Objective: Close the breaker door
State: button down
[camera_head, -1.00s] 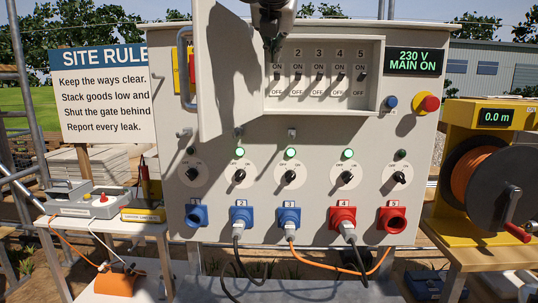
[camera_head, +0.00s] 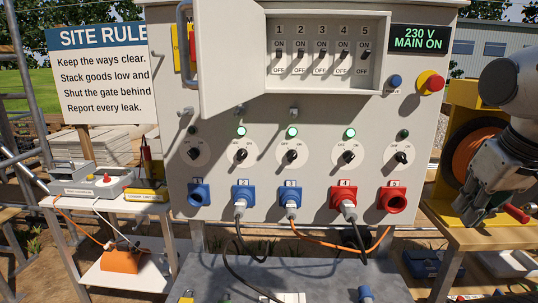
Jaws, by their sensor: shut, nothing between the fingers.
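The breaker door (camera_head: 232,62) is a pale grey panel on the cabinet front. It stands open, swung out at the left side of the breaker recess (camera_head: 376,84). Several numbered breaker switches (camera_head: 321,56) show uncovered inside the recess. My gripper (camera_head: 470,214) is shut and empty at the right of the view, pointing down. It is well apart from the door, in front of the yellow reel stand.
The cabinet (camera_head: 420,130) carries knobs, green lamps, and blue and red sockets with cables. A red stop button (camera_head: 431,82) is right of the recess. A cable reel (camera_head: 466,150) stands at right; a side table (camera_head: 120,212) stands at left.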

aim_at(229, 35)
jog(key=j+z, duration=0.1)
jog(key=j, duration=1.5)
jog(key=k+j+u, duration=0.2)
jog(key=j, duration=0.55)
jog(key=j+u, duration=0.25)
jog(key=j, duration=0.55)
